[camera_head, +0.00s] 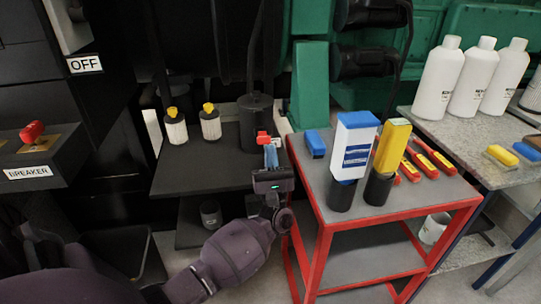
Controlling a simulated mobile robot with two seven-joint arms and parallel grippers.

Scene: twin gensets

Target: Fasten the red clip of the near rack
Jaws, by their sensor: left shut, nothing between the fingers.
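A small red piece (263,138), which looks like the red clip, shows just beyond the fingertips of my left gripper (270,152). The gripper is shut and empty, pointing away from me. I cannot tell whether its tips touch the red piece. The gripper hides what lies directly below and behind it. The red piece is at the right end of a black shelf (190,178), in front of a black cylinder (255,120). Whether the clip is fastened cannot be made out. My right gripper is not in view.
A red cart (400,207) stands close on the right, carrying a blue-and-white bottle (355,145), a yellow bottle (393,147) and red-handled tools (432,156). Two yellow-capped filters (175,128) stand on the shelf. A breaker box (30,170) is at left. White bottles (440,80) stand at right.

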